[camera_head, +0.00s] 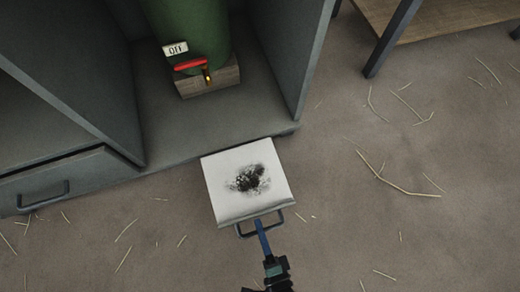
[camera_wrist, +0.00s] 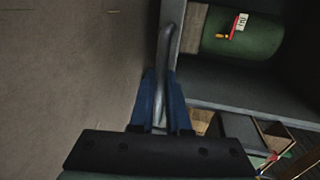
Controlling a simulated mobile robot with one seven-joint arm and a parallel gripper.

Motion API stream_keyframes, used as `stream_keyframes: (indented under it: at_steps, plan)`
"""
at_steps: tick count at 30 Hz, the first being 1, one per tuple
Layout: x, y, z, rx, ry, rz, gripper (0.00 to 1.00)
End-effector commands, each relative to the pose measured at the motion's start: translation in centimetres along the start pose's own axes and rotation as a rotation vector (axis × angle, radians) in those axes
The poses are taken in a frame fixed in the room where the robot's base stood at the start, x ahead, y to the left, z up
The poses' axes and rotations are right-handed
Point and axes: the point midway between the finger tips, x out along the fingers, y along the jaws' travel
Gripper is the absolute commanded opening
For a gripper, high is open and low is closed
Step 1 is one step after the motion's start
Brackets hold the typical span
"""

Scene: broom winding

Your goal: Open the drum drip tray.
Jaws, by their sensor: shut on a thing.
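The drip tray (camera_head: 218,190) is a pale, square tray with a dark stain in its middle. It stands out from under the cabinet bay below the green drum (camera_head: 195,28), over the floor. Its handle (camera_head: 243,235) is a dark bar at the front edge. My gripper (camera_head: 263,231) is shut on this handle, with blue fingers on either side of the bar in the wrist view (camera_wrist: 160,108). The drum also shows at the upper right of the wrist view (camera_wrist: 225,35). The back of the tray meets the cabinet's front edge.
A closed drawer (camera_head: 90,175) with its own handle is at the left. The drum has a red lever (camera_head: 190,64) and a brass spout, above a wooden block (camera_head: 212,82). A table leg (camera_head: 390,40) stands at upper right. Straws lie on the open floor.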

Motion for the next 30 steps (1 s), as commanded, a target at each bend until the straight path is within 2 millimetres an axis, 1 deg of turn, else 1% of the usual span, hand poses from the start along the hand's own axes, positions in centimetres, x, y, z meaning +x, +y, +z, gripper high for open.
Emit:
stream_keyframes:
  at_steps: [1,5,6,14,17,20,30]
  plan:
    - [0.0,-0.1,0.1,-0.001,-0.002,-0.002,0.18]
    - [0.0,0.0,0.1,0.000,-0.002,-0.001,0.42]
    - [0.0,0.0,0.0,0.000,-0.002,-0.001,0.44]
    - [0.0,0.0,0.0,-0.001,-0.001,0.000,0.44]
    - [-0.6,-0.1,0.0,-0.001,-0.001,0.002,0.44]
    - [-2.0,-0.1,0.0,-0.001,-0.001,0.005,0.44]
    - [-9.4,-0.1,0.0,0.000,-0.001,0.004,0.44]
